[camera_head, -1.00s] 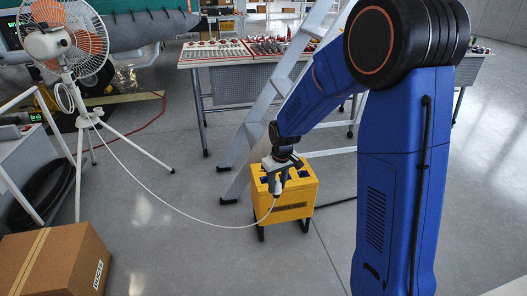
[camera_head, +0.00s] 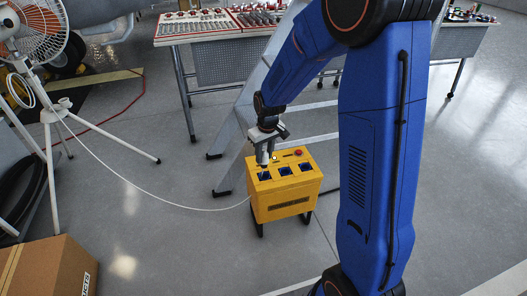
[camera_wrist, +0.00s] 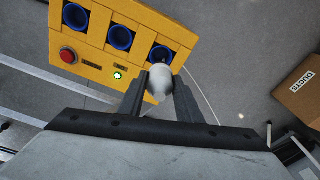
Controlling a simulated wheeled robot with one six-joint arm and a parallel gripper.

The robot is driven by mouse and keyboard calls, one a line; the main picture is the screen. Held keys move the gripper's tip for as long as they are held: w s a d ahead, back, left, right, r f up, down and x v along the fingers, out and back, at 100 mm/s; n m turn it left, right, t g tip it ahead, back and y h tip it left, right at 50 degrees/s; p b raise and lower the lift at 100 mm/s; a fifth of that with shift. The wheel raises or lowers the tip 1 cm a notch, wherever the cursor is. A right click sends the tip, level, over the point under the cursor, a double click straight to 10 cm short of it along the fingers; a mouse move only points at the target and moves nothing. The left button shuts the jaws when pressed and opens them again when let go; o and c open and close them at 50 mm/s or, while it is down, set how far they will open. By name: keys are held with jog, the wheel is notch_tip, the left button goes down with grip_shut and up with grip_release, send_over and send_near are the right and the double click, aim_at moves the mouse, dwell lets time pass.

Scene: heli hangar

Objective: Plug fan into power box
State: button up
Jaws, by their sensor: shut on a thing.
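The yellow power box (camera_head: 290,208) stands on the floor with three blue sockets on top. It also shows in the wrist view (camera_wrist: 104,54), with a red button and a lit green light. My gripper (camera_head: 264,162) is above the box's left socket (camera_head: 264,176). In the wrist view my gripper (camera_wrist: 160,92) is shut on the white plug (camera_wrist: 159,80), beside the rightmost socket (camera_wrist: 161,54) and partly overlapping it. I cannot tell whether the plug touches the box. The fan (camera_head: 40,28) stands on a white tripod at the left, its white cable (camera_head: 135,187) running to the box.
A cardboard box (camera_head: 48,270) is at the lower left. A ladder (camera_head: 232,150) stands close behind the power box. A tool table (camera_head: 230,45) is at the back. The floor right of the box is clear beyond my arm.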

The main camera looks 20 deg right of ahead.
aim_at(264, 150)
jog(key=shift+f, duration=2.15)
jog(key=shift+s+f, duration=0.1)
jog(key=shift+f, duration=1.6)
jog(key=o, duration=1.6)
jog(key=shift+o, duration=0.2)
jog(key=shift+r, duration=5.45)
